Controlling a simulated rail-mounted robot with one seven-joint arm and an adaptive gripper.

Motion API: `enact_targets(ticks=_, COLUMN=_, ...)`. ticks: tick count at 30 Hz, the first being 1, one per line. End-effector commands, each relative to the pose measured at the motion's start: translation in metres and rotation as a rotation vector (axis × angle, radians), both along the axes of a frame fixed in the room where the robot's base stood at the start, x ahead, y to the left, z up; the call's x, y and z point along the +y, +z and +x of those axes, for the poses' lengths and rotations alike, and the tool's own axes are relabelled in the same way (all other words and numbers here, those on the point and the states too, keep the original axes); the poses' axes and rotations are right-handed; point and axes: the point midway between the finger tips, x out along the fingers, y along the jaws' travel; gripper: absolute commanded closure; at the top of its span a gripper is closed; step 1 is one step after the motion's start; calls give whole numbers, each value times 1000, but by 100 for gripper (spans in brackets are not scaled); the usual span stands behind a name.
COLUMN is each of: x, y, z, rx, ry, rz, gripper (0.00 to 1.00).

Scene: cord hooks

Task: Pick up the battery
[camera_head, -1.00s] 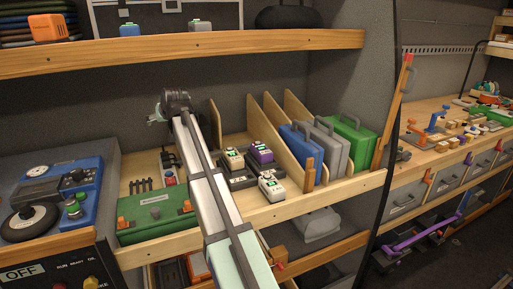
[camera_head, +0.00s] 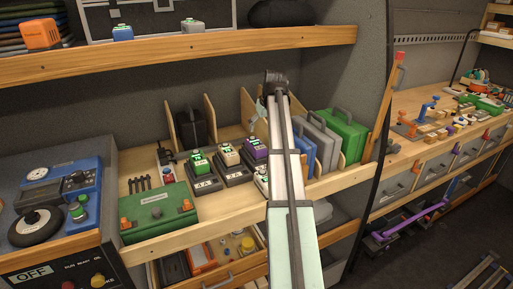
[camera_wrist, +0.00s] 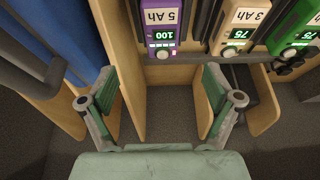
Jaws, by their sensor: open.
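Three batteries stand in chargers on the middle shelf: a green one (camera_head: 199,163), a cream one (camera_head: 229,154) and a purple one (camera_head: 255,148). A pale battery (camera_head: 262,180) in front of them is partly hidden by my arm. In the wrist view, the purple battery (camera_wrist: 160,26) is marked 5 Ah and 100, the cream battery (camera_wrist: 238,22) 3 Ah and 75, and the green battery (camera_wrist: 296,30) shows 75. My gripper (camera_wrist: 161,85) is open and empty, with the purple battery beyond its fingers and not between them.
Wooden dividers (camera_wrist: 122,60) stand near my gripper. Blue (camera_head: 310,160), grey (camera_head: 326,146) and green cases (camera_head: 345,132) stand to the right. A green box (camera_head: 157,212) sits at the left front, and a dark case (camera_head: 191,128) at the back. An upper shelf (camera_head: 180,52) runs above.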

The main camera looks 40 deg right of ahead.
Motion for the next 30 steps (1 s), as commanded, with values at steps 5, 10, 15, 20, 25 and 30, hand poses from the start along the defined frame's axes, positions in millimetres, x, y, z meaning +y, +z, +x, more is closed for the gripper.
enact_targets(ticks=5, x=-2, y=-30, z=12, rx=3, ry=0, rz=2, gripper=10)
enact_targets(ticks=10, x=-5, y=-55, z=23, rx=1, ry=0, rz=0, gripper=10)
enact_targets(ticks=15, x=-6, y=-70, z=29, rx=-1, ry=0, rz=0, gripper=10)
enact_targets(ticks=20, x=-6, y=-75, z=31, rx=-1, ry=0, rz=0, gripper=10)
enact_targets(ticks=25, x=-6, y=-83, z=37, rx=0, ry=0, rz=0, gripper=10)
enact_targets(ticks=30, x=-6, y=-101, z=46, rx=1, ry=0, rz=1, gripper=10)
